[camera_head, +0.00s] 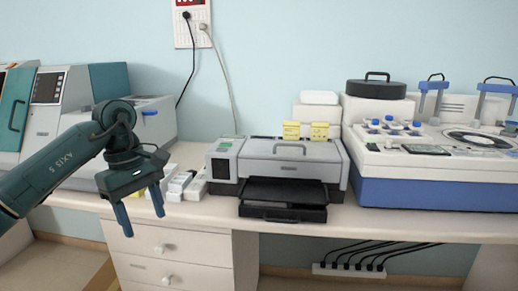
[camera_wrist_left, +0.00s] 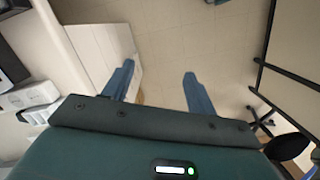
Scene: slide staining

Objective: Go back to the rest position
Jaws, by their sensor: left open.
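My left gripper (camera_head: 140,210) reaches in from the left in the head view. Its two blue fingers point down and stand apart, with nothing between them. It hangs in front of the bench's front edge, above the white drawers. In the left wrist view the open fingers (camera_wrist_left: 160,85) show over the bare tiled floor. My right gripper is not in view.
The white bench (camera_head: 400,222) carries a grey and black slide machine (camera_head: 290,150) with its black tray out. A blue and white stainer (camera_head: 430,190) stands at the right. Small white boxes (camera_head: 180,184) lie behind my left gripper. White drawers (camera_head: 170,246) are below.

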